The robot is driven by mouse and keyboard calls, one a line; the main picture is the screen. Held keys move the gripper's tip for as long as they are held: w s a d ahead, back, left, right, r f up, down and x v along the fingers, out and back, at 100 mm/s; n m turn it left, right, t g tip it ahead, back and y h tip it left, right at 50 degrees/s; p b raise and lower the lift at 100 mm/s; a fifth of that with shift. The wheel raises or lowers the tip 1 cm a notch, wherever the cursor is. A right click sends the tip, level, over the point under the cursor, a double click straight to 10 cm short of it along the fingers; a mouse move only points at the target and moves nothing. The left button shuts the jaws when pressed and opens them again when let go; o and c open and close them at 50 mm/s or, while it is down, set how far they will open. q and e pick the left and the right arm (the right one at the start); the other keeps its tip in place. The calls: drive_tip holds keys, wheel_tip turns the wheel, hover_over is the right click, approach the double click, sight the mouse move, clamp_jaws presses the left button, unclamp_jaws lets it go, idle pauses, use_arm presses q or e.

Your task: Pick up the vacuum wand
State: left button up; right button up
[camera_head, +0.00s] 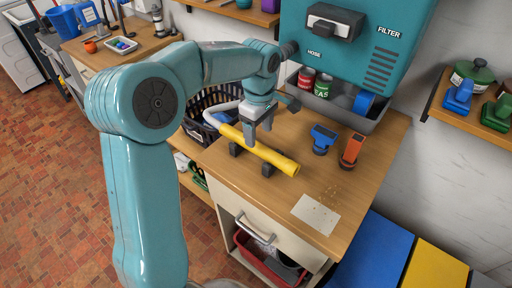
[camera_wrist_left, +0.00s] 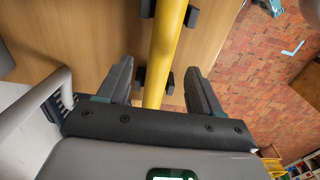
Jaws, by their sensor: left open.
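The vacuum wand, a yellow tube (camera_head: 270,155), lies across dark cradle blocks on the wooden counter. A pale hose with a blue part meets its far-left end. My left gripper (camera_head: 258,130) is open, pointing down at the wand's middle. In the left wrist view the wand (camera_wrist_left: 166,45) runs between the spread fingers of the left gripper (camera_wrist_left: 159,68), with a gap on each side. I cannot tell how far the fingertips reach down beside it. My right gripper is not in view.
The counter (camera_head: 290,205) also holds a blue tool head (camera_head: 323,138), an orange one (camera_head: 351,151) and a pale sheet (camera_head: 316,214) with crumbs nearby. The teal vacuum unit (camera_head: 350,55) stands behind. A dark basket (camera_head: 203,98) is at the counter's left.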

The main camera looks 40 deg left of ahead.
sight(258, 145)
use_arm(q)
wheel_tip(258, 145, down, 6)
drive_tip(key=shift+s+r+p, duration=0.15)
drive_tip(key=shift+r+p, duration=0.05)
drive_tip(key=shift+p, duration=0.15)
drive_tip(key=shift+r, duration=0.1)
drive_tip(key=c, duration=1.1)
